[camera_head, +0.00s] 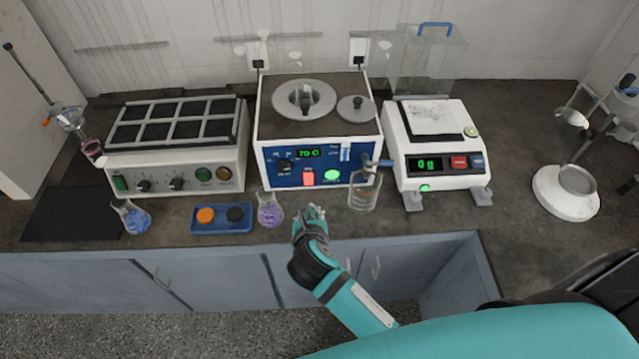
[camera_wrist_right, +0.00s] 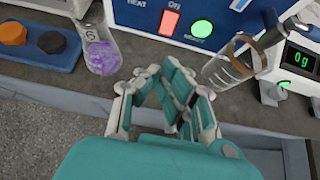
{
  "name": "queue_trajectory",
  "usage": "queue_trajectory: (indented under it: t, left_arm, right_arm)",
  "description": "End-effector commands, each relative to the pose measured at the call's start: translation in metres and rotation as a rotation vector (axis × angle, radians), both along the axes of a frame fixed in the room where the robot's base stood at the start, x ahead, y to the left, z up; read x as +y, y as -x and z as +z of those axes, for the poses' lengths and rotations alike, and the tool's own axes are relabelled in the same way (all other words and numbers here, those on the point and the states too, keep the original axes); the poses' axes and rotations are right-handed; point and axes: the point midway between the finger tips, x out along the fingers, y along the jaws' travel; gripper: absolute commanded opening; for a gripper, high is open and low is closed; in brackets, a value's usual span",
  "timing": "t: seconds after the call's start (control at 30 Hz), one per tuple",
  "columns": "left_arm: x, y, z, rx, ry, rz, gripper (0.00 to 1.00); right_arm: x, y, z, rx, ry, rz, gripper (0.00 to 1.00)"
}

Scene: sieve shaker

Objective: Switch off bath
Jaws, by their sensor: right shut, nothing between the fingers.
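The bath (camera_head: 318,125) stands in the middle of the bench, a white box with a blue front panel and a round opening on top. Its display reads about 70 C in green. On the panel are a lit red switch (camera_head: 308,178) and a lit green round lamp (camera_head: 332,175); in the right wrist view the red switch (camera_wrist_right: 169,22) and green lamp (camera_wrist_right: 201,28) also glow. My right gripper (camera_head: 310,212) is shut and empty, in front of and below the panel, apart from it. In the wrist view its fingers (camera_wrist_right: 175,85) point toward the panel. My left gripper is not in view.
A flask with purple liquid (camera_head: 270,210) stands left of my right gripper, and a glass beaker (camera_head: 363,192) stands right of it. A blue tray (camera_head: 222,226) with orange and black caps lies further left. A balance (camera_head: 440,150) stands right of the bath.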

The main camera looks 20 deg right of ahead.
Motion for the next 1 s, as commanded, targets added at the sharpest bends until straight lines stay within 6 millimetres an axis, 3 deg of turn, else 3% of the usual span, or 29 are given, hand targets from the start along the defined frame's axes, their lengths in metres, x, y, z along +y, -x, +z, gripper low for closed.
queue_trajectory:
  t: [0.13,0.57,1.0]
  left_arm:
    - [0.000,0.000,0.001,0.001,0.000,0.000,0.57]
    - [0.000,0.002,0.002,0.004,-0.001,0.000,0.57]
    - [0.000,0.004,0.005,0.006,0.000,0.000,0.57]
  right_arm:
    - [0.000,-0.001,0.009,-0.005,0.029,0.014,0.00]
    - [-0.003,-0.009,0.002,-0.004,0.030,0.013,0.00]
    - [-0.022,-0.077,-0.047,-0.005,0.027,0.012,0.00]
